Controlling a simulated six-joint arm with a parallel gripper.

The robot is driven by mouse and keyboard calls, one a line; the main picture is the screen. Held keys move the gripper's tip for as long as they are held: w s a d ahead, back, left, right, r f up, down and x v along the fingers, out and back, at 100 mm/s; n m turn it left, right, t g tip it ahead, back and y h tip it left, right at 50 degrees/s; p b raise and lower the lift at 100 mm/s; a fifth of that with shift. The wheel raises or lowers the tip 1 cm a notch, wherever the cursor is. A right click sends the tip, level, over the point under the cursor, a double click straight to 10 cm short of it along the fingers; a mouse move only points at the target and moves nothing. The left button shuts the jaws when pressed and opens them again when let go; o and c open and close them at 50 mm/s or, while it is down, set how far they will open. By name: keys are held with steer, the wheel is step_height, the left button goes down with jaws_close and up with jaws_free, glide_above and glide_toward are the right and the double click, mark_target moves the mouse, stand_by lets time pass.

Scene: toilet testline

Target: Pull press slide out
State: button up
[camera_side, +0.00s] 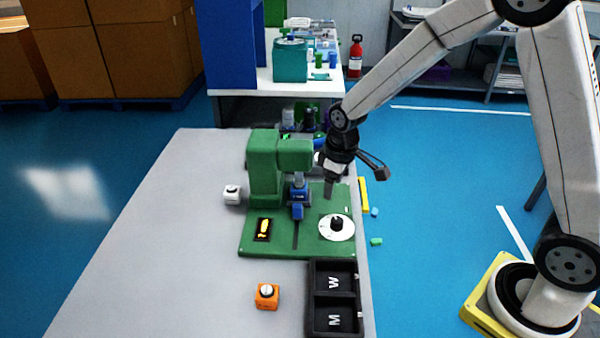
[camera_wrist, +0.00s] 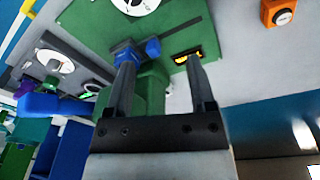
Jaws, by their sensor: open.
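The green press (camera_side: 265,165) stands on a green base plate (camera_side: 270,243) on the grey table. Its blue press slide (camera_side: 298,195) sits under the press head, above a dark slot in the plate. My gripper (camera_side: 329,190) points down to the right of the slide, apart from it in the side view. In the wrist view my gripper (camera_wrist: 160,66) is open with nothing between its fingers. The blue slide (camera_wrist: 126,52) shows there beyond the left fingertip; the finger partly covers the press. Contact cannot be told.
A white dial (camera_side: 337,228) with a black knob and a yellow-marked black panel (camera_side: 263,229) are on the plate. A black tray (camera_side: 334,298) marked W and M is at the front. An orange button box (camera_side: 267,296) and a white one (camera_side: 232,194) stand on the table.

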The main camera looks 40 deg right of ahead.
mark_target(297, 205)
steer(key=w+f+n, duration=0.1)
steer(key=w+f, duration=0.1)
steer(key=w, duration=0.1)
steer(key=w+f+n, duration=0.1)
steer(key=w+f, duration=0.1)
steer(key=w, duration=0.2)
steer(key=w+f+n+g, duration=0.1)
steer(key=w+f+n, duration=0.1)
steer(key=w, duration=0.1)
steer(key=shift+w+a+f, duration=0.15)
steer(key=shift+a+f, duration=0.25)
steer(key=shift+w+f+n, duration=0.3)
steer(key=shift+w+f, duration=0.15)
steer(key=shift+f, duration=0.15)
steer(key=shift+f, duration=3.7)
jaws_close()
